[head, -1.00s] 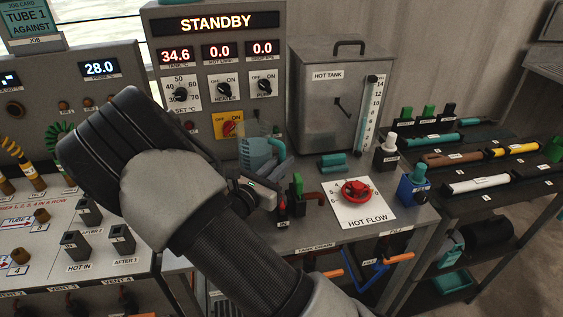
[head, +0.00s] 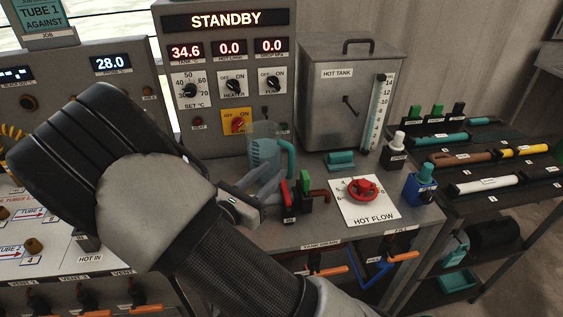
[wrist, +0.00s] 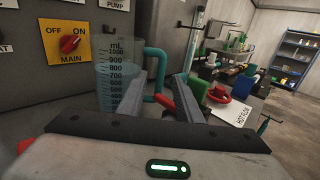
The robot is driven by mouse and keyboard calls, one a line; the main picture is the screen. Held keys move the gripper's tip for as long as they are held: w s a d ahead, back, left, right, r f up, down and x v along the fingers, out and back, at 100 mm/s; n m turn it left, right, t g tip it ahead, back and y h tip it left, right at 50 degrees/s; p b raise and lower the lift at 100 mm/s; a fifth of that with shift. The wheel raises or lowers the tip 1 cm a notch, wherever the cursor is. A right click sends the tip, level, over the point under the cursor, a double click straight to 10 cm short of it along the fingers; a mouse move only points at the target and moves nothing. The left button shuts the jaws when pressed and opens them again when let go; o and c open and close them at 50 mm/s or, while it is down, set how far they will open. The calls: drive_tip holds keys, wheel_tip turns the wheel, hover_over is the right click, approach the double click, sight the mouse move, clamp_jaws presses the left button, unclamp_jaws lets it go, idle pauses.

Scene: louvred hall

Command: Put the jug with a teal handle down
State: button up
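The clear jug (head: 263,150) with a teal handle (head: 289,158) stands upright on the grey bench, in front of the control panel. Its lower part looks blue, and its base is mostly hidden by my fingers. In the wrist view the jug (wrist: 115,75) shows its mL scale behind the left finger, and its teal handle (wrist: 156,62) shows ahead, between the fingers. My gripper (head: 272,182) is open, with its fingers spread and pointing at the handle side. The wrist view shows a clear gap between the fingertips (wrist: 162,88), with nothing clamped there.
Red and green valve handles (head: 295,192) stand just right of my fingers. The HOT FLOW plate (head: 365,203) with a red wheel, a blue bottle (head: 419,188) and the hot tank (head: 350,95) are farther right. The STANDBY panel (head: 226,60) rises behind the jug.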

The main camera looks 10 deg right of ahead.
drive_tip(key=shift+v, duration=1.15)
drive_tip(key=shift+s+r, duration=0.1)
drive_tip(key=shift+s, duration=0.15)
drive_tip(key=s+d+r+m+g+y, duration=0.2)
drive_tip(key=s+d+m+g, duration=0.4)
drive_tip(key=m, duration=0.2)
drive_tip(key=s+d+r+m+g+y, duration=0.1)
drive_tip(key=s+d+r+m+g, duration=0.2)
drive_tip(key=s+d+m+g, duration=0.35)
drive_tip(key=s+a+r+m+t+y, duration=0.4)
drive_tip(key=s+r+m+y, duration=0.4)
drive_tip(key=m, duration=0.4)
drive_tip(key=shift+a+r+t+y, duration=0.25)
drive_tip(key=shift+r+t+y, duration=0.4)
drive_tip(key=shift+r+y, duration=0.3)
drive_tip(key=shift+m, duration=0.25)
